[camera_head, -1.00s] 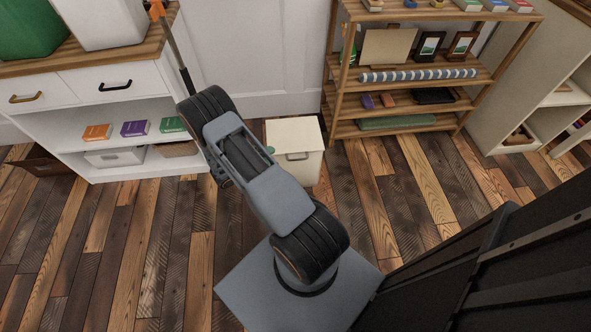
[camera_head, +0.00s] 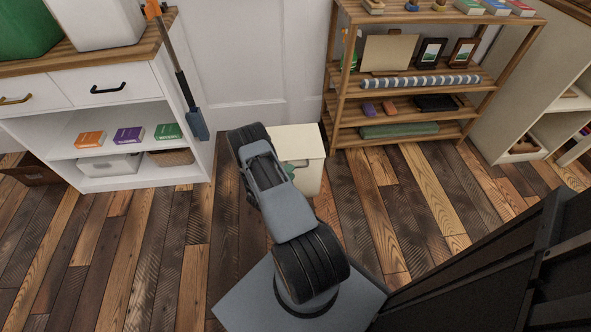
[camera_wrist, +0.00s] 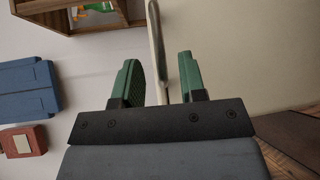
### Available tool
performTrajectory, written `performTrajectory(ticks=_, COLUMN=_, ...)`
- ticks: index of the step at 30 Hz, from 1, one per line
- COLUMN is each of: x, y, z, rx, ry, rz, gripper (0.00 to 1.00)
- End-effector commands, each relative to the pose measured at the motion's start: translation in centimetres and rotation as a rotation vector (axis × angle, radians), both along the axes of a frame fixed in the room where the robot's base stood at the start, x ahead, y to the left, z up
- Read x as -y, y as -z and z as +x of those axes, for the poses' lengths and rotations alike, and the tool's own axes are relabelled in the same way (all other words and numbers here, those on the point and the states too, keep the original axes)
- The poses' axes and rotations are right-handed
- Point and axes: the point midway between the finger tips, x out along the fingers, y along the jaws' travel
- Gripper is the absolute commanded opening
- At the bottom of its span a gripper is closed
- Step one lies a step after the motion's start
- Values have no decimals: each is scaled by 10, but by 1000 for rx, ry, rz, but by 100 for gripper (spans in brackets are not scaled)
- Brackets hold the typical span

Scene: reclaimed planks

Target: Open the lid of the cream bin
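The cream bin (camera_head: 311,178) stands on the floor against the wall, between the white cabinet and the wooden shelf. Its lid (camera_head: 297,139) looks shut and flat. My arm covers its left part, and the front handle is hidden. A green part of my gripper (camera_head: 289,169) shows at the bin's front. In the wrist view, the green fingers of my gripper (camera_wrist: 160,82) are apart, one on each side of a thin pale upright strip (camera_wrist: 157,45). I cannot tell if the strip is the handle or an edge. Small gaps show beside it. A broad cream surface (camera_wrist: 235,55) fills the right.
A white cabinet (camera_head: 130,182) stands left of the bin, with a long-handled blue tool (camera_head: 196,124) by its side. An open wooden shelf (camera_head: 402,130) with several items stands to the right. The plank floor (camera_head: 375,205) in front is clear.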

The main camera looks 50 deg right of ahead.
Motion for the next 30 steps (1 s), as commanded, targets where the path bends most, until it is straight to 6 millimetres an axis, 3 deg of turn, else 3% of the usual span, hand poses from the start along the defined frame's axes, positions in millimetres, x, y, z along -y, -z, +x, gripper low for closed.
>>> performTrajectory(ticks=3, x=18, y=4, z=0, rx=1, ry=2, rz=0, gripper=38)
performTrajectory(ticks=9, x=36, y=6, z=2, rx=0, ry=1, rz=0, gripper=38)
performTrajectory(ticks=22, x=42, y=6, z=3, rx=-1, ry=-1, rz=0, gripper=38)
performTrajectory(ticks=30, x=42, y=6, z=3, rx=-1, ry=0, rz=1, gripper=13)
